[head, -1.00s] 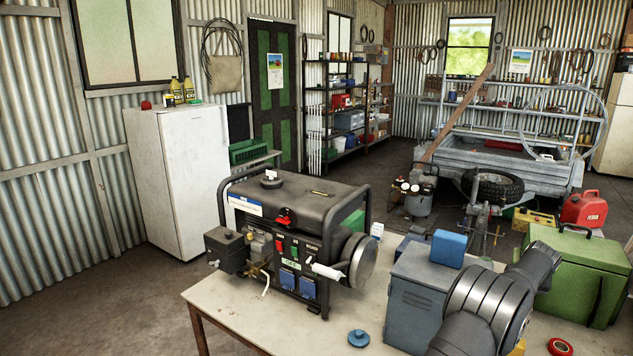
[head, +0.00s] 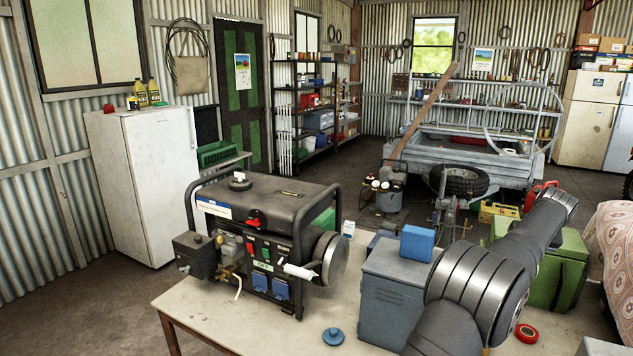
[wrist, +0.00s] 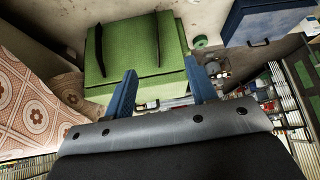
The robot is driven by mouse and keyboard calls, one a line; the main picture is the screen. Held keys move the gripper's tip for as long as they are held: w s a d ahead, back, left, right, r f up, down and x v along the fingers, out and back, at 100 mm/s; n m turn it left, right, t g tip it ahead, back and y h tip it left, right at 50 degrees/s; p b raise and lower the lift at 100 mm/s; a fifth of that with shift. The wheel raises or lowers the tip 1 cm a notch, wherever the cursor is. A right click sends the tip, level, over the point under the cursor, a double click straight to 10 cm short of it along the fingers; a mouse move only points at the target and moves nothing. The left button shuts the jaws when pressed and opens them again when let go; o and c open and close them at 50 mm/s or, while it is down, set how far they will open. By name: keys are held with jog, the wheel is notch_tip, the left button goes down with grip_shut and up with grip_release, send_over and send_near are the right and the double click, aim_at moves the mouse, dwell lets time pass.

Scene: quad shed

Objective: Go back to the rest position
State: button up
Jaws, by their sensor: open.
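My gripper (wrist: 163,84) shows in the wrist view with its two blue fingers spread apart and nothing held between them. Beyond the fingers is a green case (wrist: 140,40), apart from them as far as I can tell. In the head view my arm rises at the right of the bench and reaches to the upper right; the gripper itself is not visible there. The green case (head: 562,272) is partly hidden behind the arm.
A generator (head: 270,225), a grey metal box (head: 390,300), a blue cap (head: 333,336) and red tape (head: 526,333) are on the bench (head: 190,300). A patterned cloth (head: 615,245) is at the right. Floor at the left is clear.

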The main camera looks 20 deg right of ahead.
notch_tip(320, 180, up, 8)
jog(key=w+a+m, duration=0.1)
jog(key=a, duration=0.1)
jog(key=shift+a+r, duration=0.2)
jog(key=shift+a, duration=0.1)
